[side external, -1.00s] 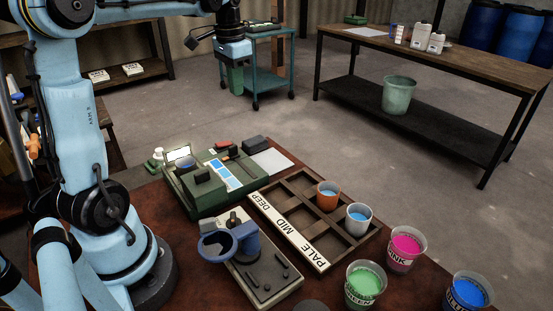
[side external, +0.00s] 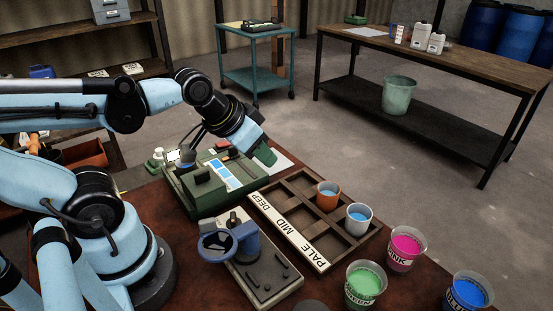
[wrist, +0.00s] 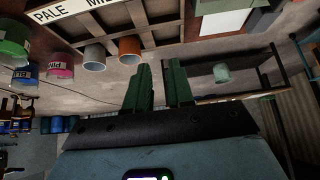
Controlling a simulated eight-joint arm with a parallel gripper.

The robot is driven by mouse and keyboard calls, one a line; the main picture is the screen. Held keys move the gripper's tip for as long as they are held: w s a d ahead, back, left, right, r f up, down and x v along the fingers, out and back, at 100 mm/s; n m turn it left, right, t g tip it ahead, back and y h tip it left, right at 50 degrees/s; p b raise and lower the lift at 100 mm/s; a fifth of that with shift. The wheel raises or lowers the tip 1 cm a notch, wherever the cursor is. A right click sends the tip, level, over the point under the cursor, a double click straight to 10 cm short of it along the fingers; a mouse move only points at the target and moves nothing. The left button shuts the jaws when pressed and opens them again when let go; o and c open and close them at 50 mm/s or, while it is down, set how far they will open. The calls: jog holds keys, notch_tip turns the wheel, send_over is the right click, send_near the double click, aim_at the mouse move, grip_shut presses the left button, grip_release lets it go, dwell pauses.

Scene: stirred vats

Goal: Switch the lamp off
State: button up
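A green bench unit (side external: 205,180) stands on the red-brown table, with a lit white panel (side external: 180,155) at its back left and pale blue strips on its top. A small red part shows at its back edge. I cannot tell which part is the lamp or its switch. My gripper (side external: 266,157) is over the unit's back right corner, near the white sheet, its green fingers pointing down. In the wrist view my gripper (wrist: 160,78) has its two fingers apart with a gap and nothing between them.
A wooden rack (side external: 292,256) labelled DEEP, MID and PALE holds an orange cup (side external: 327,201) and a grey cup (side external: 357,227). Pink (side external: 403,262), green (side external: 362,295) and blue (side external: 466,297) pots stand to its right. A blue ring-topped device (side external: 216,252) stands in front.

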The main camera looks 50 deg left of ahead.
jog(key=o, duration=0.5)
jog(key=a, duration=0.1)
jog(key=w+a+r, duration=0.1)
jog(key=a+g, duration=0.1)
jog(key=shift+w+a+r+y, duration=0.15)
jog(key=shift+w+r+y, duration=0.1)
jog(key=shift+y, duration=0.05)
jog(key=g, duration=0.6)
send_near(224, 143)
jog(key=shift+h, duration=0.4)
jog(key=f, duration=0.7)
jog(key=shift+a+f, duration=0.35)
jog(key=shift+f, duration=0.05)
